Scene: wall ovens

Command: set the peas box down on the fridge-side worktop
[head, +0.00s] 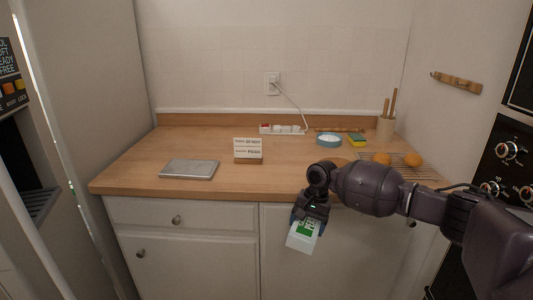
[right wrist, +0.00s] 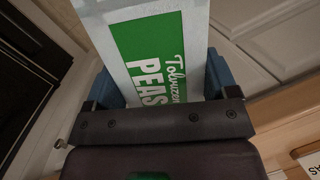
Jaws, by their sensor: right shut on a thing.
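The peas box (head: 303,235) is white with a green panel. My right gripper (head: 308,215) is shut on it and holds it in front of the worktop's front edge, in front of the lower cabinet doors. In the right wrist view the peas box (right wrist: 150,50) sits between the blue fingers of the right gripper (right wrist: 165,80), with the word PEAS readable. The wooden worktop (head: 225,190) lies behind and above the box in the head view. My left gripper does not show.
On the worktop are a grey metal slab (head: 189,169), a small sign (head: 248,150), a power strip (head: 283,129), a blue-rimmed bowl (head: 329,139), a sponge (head: 357,140) and a rack (head: 412,168) with orange rolls. The front middle is clear. Ovens (head: 505,150) stand at right.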

